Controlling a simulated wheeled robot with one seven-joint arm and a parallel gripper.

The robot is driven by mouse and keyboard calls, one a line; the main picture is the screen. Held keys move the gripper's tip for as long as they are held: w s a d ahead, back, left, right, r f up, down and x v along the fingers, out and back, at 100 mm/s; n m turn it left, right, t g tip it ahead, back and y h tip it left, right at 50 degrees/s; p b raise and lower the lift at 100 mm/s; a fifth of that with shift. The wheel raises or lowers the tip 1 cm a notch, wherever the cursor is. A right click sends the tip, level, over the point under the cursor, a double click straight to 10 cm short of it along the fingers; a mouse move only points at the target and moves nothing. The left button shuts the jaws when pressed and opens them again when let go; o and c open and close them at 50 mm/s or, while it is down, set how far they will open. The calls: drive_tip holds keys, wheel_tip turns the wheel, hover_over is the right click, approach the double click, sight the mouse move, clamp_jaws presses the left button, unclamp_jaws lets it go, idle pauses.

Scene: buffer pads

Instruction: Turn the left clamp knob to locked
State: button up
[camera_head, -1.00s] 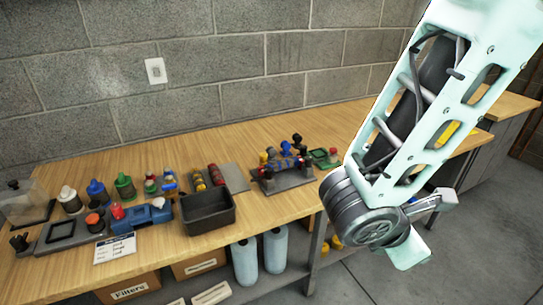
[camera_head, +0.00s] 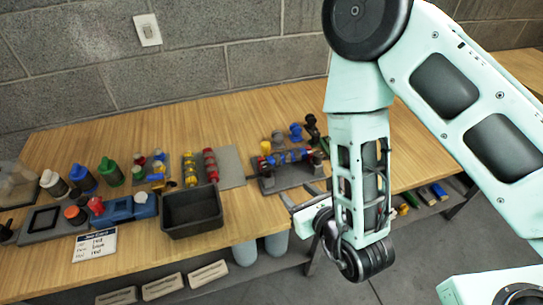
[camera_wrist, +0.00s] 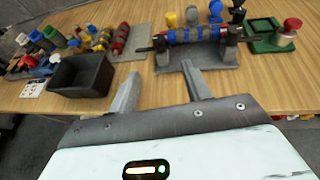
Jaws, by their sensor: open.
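A grey fixture plate (camera_head: 290,178) near the middle of the bench carries a blue and yellow roller (camera_wrist: 190,35) lying between two dark clamps. The left clamp (camera_wrist: 160,44) is at the roller's left end, and the right clamp (camera_wrist: 232,36) is at its right end. The left clamp's knob and its setting are too small to read. My gripper (camera_wrist: 161,74) is open and empty, in front of the fixture and apart from it. In the head view my gripper (camera_head: 302,199) is by the bench's front edge.
A black bin (camera_head: 192,212) stands left of the fixture. A red roller (camera_wrist: 120,38) lies on a grey plate beyond it. A green tray (camera_wrist: 264,36) sits right of the fixture. Several coloured knobs stand behind the roller. Bare wood lies in front of the fixture.

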sight(269, 169)
drive_tip(key=b+x, duration=0.5)
drive_tip(key=b, duration=0.6)
drive_tip(key=shift+w+a+f, duration=0.15)
drive_tip(key=shift+f, duration=0.2)
drive_tip(key=b, duration=0.3)
drive_tip(key=shift+w+f+b, duration=0.1)
drive_tip(key=shift+w+b, duration=0.05)
drive_tip(key=shift+b, duration=0.25)
drive_tip(key=x, duration=0.3)
drive_tip(key=p+x, duration=0.1)
drive_tip(key=x, duration=0.7)
drive_tip(key=shift+w+a+r+p, duration=0.2)
drive_tip(key=shift+w+a+p, duration=0.05)
drive_tip(key=shift+p, duration=0.05)
drive_tip(key=c, duration=1)
